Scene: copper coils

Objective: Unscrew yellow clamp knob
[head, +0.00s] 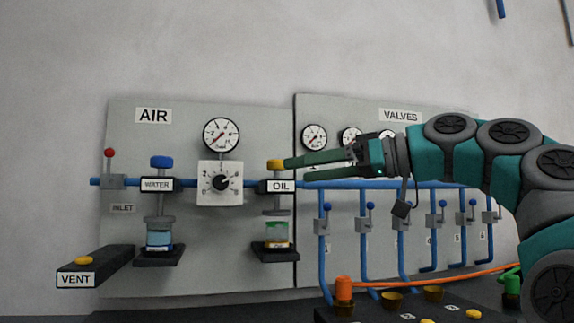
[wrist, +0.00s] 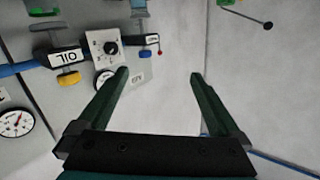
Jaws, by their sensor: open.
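The yellow knob (head: 276,164) sits on top of the OIL unit (head: 281,187) on the grey AIR panel. It also shows in the wrist view (wrist: 68,78), beside the OIL label and left of both fingers. My gripper (head: 294,167) is open and empty, with long green fingers pointing left at about the knob's height. In the head view one fingertip overlaps the knob's right edge. In the wrist view the knob is outside the gap between the fingertips (wrist: 160,75). Below the OIL label hang a grey clamp (head: 277,211) and a jar with green (head: 276,232).
A WATER unit with a blue knob (head: 161,162), a white dial box (head: 220,183) and a gauge (head: 221,134) are on the AIR panel. A VENT block (head: 95,267) juts out at left. Blue pipes with valves (head: 370,216) line the right panel. An orange hose (head: 440,278) crosses low.

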